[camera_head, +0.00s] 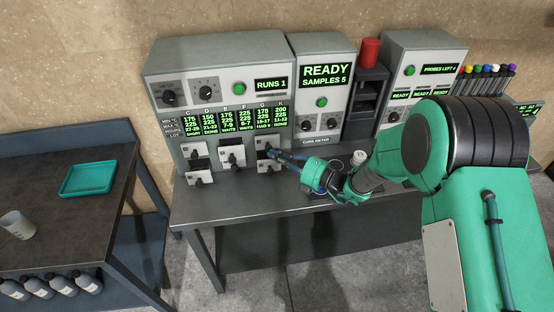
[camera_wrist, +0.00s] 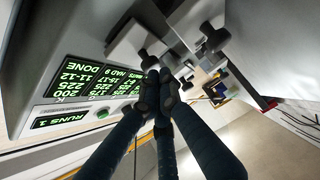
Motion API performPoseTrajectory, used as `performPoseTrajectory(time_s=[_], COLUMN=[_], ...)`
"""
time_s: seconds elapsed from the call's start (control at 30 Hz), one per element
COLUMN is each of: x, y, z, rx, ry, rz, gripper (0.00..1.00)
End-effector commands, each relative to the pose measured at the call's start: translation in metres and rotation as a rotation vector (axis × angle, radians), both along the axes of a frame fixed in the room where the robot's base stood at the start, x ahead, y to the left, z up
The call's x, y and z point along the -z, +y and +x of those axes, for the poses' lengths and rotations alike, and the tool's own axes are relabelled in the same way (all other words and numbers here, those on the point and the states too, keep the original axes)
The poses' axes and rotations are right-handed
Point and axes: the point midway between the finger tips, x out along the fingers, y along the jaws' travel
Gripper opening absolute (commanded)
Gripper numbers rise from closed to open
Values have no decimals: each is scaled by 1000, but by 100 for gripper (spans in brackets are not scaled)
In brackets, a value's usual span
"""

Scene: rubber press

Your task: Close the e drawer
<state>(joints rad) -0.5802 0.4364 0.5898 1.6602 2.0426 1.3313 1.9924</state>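The press (camera_head: 217,80) has white drawer fronts with black knobs below a display with columns C, D, E, F, G and K. A middle drawer front (camera_head: 231,154) stands below the E and F columns. I cannot read letters on the fronts, so I cannot tell which is the e drawer. My gripper (camera_head: 272,154) is at the right-hand drawers, under G and K. In the wrist view, its dark fingers (camera_wrist: 155,88) meet at the tips, close to a black knob (camera_wrist: 143,54) and white fronts. I see nothing held; contact with the knob is unclear.
Left drawer fronts (camera_head: 194,150) stand beside the middle one. The workbench (camera_head: 225,201) is clear in front of the press. A sample machine (camera_head: 322,85) and a red cylinder (camera_head: 370,51) stand to the right. A side table (camera_head: 62,205) carries a teal tray (camera_head: 88,178) and a beaker (camera_head: 17,224).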

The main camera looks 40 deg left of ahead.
Motion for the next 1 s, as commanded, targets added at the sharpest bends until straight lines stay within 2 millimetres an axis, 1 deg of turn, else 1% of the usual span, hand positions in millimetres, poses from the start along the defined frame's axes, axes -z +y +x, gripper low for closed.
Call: performPoseTrajectory(time_s=[0.1, 0.2, 0.63, 0.83, 1.0], x=[-1, 0, -1, -1, -3], y=[6, 8, 7, 0, -13], z=[6, 8, 8, 2, -10], rx=[0, 1, 2, 2, 2], ry=[0, 0, -1, 1, 2], rz=[0, 0, 0, -1, -1], gripper=[0, 0, 0, 0, 0])
